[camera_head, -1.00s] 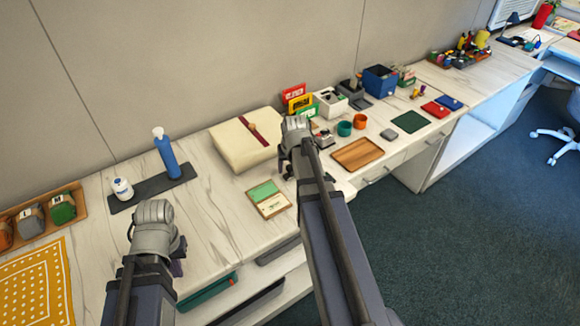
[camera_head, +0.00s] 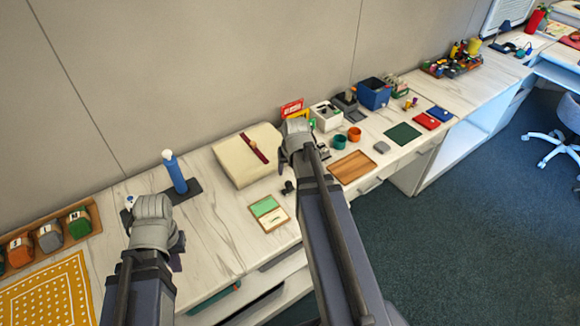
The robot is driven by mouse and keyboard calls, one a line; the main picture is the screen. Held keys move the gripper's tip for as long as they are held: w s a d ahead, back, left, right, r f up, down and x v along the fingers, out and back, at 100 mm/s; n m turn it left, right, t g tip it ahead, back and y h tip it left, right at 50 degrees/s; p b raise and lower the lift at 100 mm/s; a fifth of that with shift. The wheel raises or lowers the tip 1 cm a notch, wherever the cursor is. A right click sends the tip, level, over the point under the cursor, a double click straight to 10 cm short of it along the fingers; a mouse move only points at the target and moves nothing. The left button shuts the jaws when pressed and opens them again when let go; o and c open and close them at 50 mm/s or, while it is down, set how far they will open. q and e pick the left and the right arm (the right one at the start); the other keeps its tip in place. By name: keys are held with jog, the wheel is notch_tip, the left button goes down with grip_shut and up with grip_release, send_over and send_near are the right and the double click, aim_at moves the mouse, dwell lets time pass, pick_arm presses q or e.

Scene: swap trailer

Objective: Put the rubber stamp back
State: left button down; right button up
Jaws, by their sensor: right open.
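A small dark knobbed thing (camera_head: 288,187) stands on the worktop just below my right gripper in the picture. It may be the rubber stamp, but it is too small to be sure. My right gripper (camera_head: 284,167) hangs above the worktop, open, with its fingers partly hidden by its own wrist. I see nothing held in it. A shallow open case (camera_head: 269,213) with a green and a cream half lies just left of and nearer than the dark thing.
A cream box (camera_head: 240,165) with a dark red band lies behind the case. A blue bottle (camera_head: 174,170) stands on a dark mat at the left. A wooden tray (camera_head: 352,166), cups and bins fill the right. The worktop (camera_head: 215,225) left of the case is bare.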

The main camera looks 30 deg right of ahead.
jog(key=s+a+n+g, duration=0.1)
jog(key=s+a+n, duration=0.2)
jog(key=a, duration=1.1)
jog(key=s+a+n+g, duration=0.2)
jog(key=s+a+n, duration=0.2)
jog(key=s+a, duration=0.6)
jog(key=a+f, duration=0.1)
jog(key=a, duration=0.4)
jog(key=shift+a, duration=0.2)
